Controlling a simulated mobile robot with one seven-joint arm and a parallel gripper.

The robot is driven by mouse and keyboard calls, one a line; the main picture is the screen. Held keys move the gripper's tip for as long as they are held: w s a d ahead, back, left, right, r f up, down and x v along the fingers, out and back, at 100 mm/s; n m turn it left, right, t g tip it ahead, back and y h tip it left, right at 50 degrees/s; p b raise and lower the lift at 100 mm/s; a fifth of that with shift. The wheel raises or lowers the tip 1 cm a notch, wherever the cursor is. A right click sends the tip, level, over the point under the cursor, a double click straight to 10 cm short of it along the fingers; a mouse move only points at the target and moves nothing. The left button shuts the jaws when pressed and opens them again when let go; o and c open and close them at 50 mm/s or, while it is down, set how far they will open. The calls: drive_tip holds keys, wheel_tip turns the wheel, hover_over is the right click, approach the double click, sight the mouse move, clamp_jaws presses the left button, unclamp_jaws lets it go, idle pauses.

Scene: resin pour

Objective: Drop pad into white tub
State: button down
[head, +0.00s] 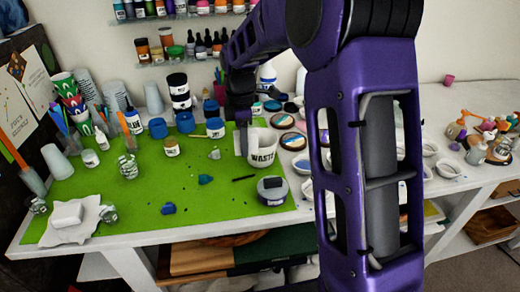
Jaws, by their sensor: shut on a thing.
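The white tub (262,156), marked "WASTE", stands upright on the green mat near its right part. My gripper (241,138) is at the tub's left rim, seen partly in front of it. It is shut on a small pale thing, likely the pad, which is hard to tell from the fingers at this size. I cannot tell whether the held thing is over the tub's opening or beside it.
A white block (68,214) lies on paper at the left front. Round painted pieces (292,141) stand close right of the tub.

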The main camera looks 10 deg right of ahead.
drive_tip(key=w+d+r, duration=0.6)
drive_tip(key=w+d, duration=0.1)
drive_tip(key=w, duration=0.1)
drive_tip(key=f+b, duration=0.1)
drive_tip(key=f, duration=0.1)
drive_tip(key=f+b, duration=0.2)
drive_tip(key=f, duration=0.1)
drive_tip(key=shift+w+d+f, duration=0.15)
drive_tip(key=shift+d+f, duration=0.05)
drive_tip(key=shift+f, duration=0.05)
drive_tip(key=shift+c, duration=2.1)
unclamp_jaws()
drive_tip(key=shift+r, duration=0.1)
wheel_tip(320, 180, up, 17)
drive_tip(key=p, duration=0.3)
drive_tip(key=shift+r, duration=0.15)
